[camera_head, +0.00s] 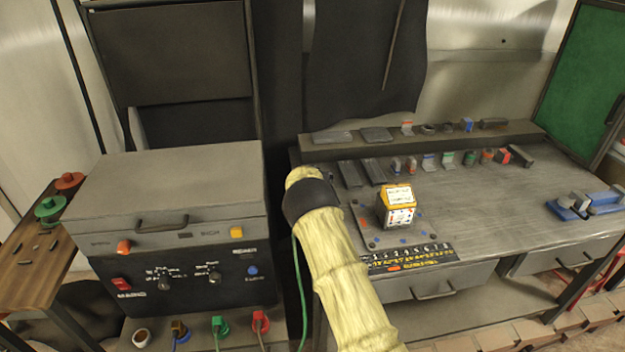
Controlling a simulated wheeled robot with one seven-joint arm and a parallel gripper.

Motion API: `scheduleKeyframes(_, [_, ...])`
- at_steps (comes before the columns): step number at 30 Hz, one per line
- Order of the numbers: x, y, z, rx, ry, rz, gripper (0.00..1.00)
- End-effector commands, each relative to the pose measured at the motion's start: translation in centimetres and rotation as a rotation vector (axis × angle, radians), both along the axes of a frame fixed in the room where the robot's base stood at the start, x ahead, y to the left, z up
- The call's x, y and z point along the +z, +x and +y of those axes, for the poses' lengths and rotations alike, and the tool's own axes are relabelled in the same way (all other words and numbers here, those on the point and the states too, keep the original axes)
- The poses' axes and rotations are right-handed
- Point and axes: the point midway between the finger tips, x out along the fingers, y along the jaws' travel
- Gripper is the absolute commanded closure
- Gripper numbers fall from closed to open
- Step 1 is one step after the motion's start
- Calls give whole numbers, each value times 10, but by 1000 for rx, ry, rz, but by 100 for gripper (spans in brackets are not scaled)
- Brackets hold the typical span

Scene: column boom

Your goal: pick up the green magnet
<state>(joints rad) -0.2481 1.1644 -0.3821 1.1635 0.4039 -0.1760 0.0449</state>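A small block with a green part (446,159) stands in the row of small items along the back of the grey workbench; it may be the green magnet, but it is too small to be sure. A round green piece with a knob (50,206) sits on the wooden side table at the far left. My arm, in a pale yellow sleeve with a dark band, rises from the bottom centre toward the bench's left edge. Its end bends away from the camera, and my gripper's fingers do not show.
The grey workbench (490,200) has clear room at its middle right. A box with an orange top (397,206) stands on a plate near its front left. A blue clamp-like tool (585,204) lies at the right. A grey machine (165,190) stands left of my arm.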

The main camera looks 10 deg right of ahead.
Motion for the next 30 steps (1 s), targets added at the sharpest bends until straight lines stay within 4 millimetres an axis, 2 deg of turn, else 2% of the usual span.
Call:
scheduleKeyframes(14, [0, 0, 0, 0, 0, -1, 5])
scheduleKeyframes(24, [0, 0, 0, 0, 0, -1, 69])
scheduleKeyframes(30, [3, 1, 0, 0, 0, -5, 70])
